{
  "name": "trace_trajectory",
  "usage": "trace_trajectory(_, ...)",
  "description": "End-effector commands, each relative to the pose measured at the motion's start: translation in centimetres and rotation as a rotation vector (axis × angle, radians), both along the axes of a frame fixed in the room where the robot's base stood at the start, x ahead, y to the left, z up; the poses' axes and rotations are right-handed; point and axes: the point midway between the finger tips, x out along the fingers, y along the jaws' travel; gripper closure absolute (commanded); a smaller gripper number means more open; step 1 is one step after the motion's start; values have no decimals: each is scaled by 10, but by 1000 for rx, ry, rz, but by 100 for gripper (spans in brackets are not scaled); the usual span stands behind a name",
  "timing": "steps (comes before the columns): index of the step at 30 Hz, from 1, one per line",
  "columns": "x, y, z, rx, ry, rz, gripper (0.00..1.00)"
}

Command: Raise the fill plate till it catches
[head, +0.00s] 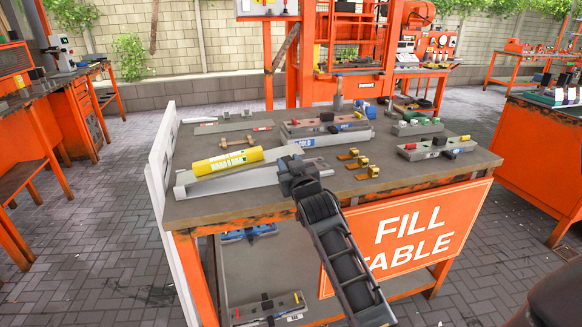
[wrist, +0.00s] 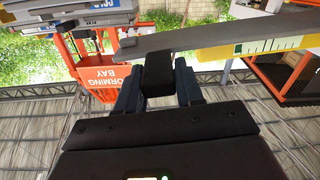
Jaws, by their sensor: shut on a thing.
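A long grey plate (head: 235,178), which looks like the fill plate, lies along the near left part of the fill table (head: 420,178). My gripper (head: 301,172) is at the plate's right end, above the table's front edge. In the wrist view my gripper (wrist: 158,82) is shut on a black handle (wrist: 158,68) just below the grey plate (wrist: 190,36). The head view hides the handle behind my gripper. I cannot tell how far the plate is raised, and no catch is clearly visible.
Grey moulds (head: 325,128), brass clamps (head: 366,169) and a small hammer (head: 238,141) lie on the table. A white upright panel (head: 160,165) stands at its left edge. A lower shelf (head: 250,275) holds more parts. Paved floor (head: 110,240) is clear at left.

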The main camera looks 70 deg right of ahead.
Motion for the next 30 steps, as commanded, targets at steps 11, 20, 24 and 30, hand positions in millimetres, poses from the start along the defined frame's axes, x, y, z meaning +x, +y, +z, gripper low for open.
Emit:
trace_trajectory(11, 8, 7, 40, -85, 85, 4, 100)
trace_trajectory(20, 8, 7, 42, -89, 81, 5, 60)
trace_trajectory(24, 8, 6, 40, -86, 83, 4, 46)
trace_trajectory(30, 7, 6, 38, -83, 86, 3, 43)
